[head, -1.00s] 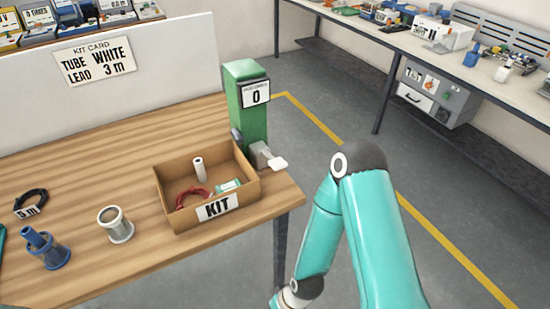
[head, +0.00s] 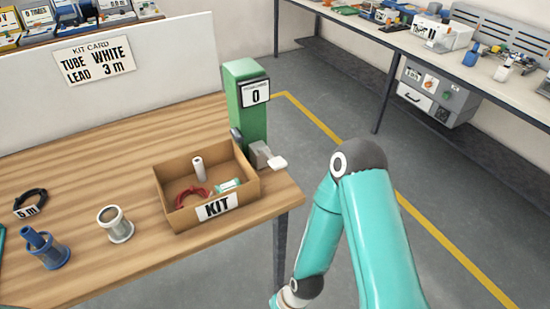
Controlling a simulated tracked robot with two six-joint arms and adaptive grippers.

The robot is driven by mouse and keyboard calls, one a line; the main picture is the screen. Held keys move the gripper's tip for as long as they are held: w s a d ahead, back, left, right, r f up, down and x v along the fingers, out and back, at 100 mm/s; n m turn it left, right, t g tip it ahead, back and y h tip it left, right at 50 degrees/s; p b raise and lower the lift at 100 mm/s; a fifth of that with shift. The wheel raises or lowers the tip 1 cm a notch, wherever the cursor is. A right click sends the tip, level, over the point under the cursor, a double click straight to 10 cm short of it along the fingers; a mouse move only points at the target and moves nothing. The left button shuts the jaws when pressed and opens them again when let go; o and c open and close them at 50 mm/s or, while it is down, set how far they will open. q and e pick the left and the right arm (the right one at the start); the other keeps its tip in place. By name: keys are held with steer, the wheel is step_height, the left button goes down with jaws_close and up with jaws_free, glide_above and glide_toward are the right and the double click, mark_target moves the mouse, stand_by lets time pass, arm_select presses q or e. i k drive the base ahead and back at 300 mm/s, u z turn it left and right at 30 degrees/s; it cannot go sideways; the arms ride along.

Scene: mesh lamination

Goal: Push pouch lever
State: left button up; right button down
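A green dispenser post (head: 245,110) stands at the table's back right corner, with a sign reading 0 (head: 255,92) on its face. A grey lever with a white paddle end (head: 277,163) sticks out low on its right side. The open cardboard KIT box (head: 217,207) stands just in front of the post. It holds a white tube (head: 199,169), a red coiled lead (head: 192,197) and a small teal and white packet (head: 228,186). My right arm is at the right, apart from the lever, its gripper below the picture. My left gripper is out of view.
A grey-white cup (head: 115,225), a blue fitting (head: 46,249) and a black coil tagged 5 m (head: 30,203) sit on the wooden table (head: 120,165). A kit card (head: 94,60) reads TUBE WHITE, LEAD 3 m. Open floor lies right of the table.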

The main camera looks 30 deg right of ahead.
mark_target(277, 163)
steer(key=u, duration=0.75)
steer(key=k, duration=1.15)
steer(key=z, duration=0.75)
steer(key=i, duration=1)
